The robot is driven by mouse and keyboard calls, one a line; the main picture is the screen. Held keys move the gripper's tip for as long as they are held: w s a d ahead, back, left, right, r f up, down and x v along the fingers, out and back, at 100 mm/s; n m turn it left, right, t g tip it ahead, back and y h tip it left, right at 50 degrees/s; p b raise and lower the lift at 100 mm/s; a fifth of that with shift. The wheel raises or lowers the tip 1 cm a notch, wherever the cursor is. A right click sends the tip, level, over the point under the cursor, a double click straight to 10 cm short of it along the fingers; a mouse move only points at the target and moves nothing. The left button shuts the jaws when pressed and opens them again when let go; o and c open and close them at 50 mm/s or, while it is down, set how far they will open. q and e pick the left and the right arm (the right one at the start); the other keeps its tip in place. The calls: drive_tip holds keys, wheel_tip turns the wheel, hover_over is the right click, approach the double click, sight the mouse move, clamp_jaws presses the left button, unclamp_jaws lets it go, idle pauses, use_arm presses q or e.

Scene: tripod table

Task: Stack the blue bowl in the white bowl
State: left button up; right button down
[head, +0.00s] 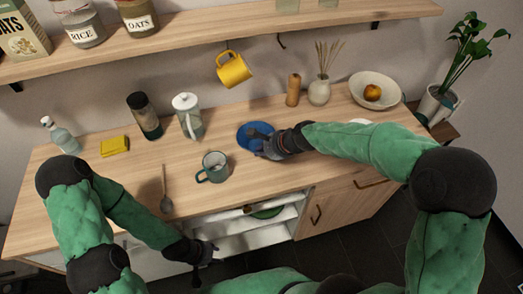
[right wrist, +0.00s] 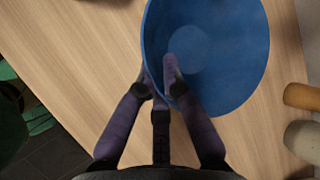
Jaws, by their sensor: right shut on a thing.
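The blue bowl (head: 247,133) is at the middle of the counter; in the right wrist view (right wrist: 225,50) its inside faces the camera. My right gripper (head: 262,148) is shut on the bowl's near rim, with one finger inside in the right wrist view (right wrist: 160,72). I cannot tell whether the bowl touches the counter. A sliver of a white thing (head: 360,121), possibly the white bowl, shows behind my right forearm, which hides most of it. My left gripper (head: 205,262) is low in front of the counter, holding nothing visible; its finger opening is unclear.
A cream bowl with an orange fruit (head: 361,96) stands at the back right, near a vase (head: 319,92) and wooden cylinder (head: 293,90). A mug (head: 214,167) stands left of the blue bowl. A yellow mug (head: 234,69) hangs below the shelf.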

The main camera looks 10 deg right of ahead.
drive_tip(key=s+a+r+m+p, duration=0.1)
drive_tip(key=s+a+r+p, duration=0.1)
drive_tip(key=s+r+p, duration=0.7)
drive_tip(key=shift+s+a+r+m+t+h, duration=0.3)
drive_tip(key=shift+s+r+t, duration=0.15)
drive_tip(key=shift+s, duration=0.55)
drive_tip(key=shift+w, duration=0.1)
drive_tip(key=shift+d+f, duration=0.1)
drive_tip(key=w+d+f+m+h, duration=0.1)
drive_tip(key=w+d+f+m, duration=0.1)
drive_tip(key=f, duration=0.1)
drive_tip(key=w+d+f+m+h, duration=0.1)
drive_tip(key=w+d+f+m, duration=0.1)
drive_tip(key=f, duration=0.1)
drive_tip(key=w+d+f+m+t+h, duration=0.1)
drive_tip(key=w+d+f+m+h, duration=0.1)
drive_tip(key=d+f, duration=0.1)
drive_tip(key=shift+w+d+f+m, duration=0.1)
drive_tip(key=shift+w+f+m, duration=0.05)
drive_tip(key=shift+w+m, duration=0.15)
drive_tip(key=shift+s, duration=0.1)
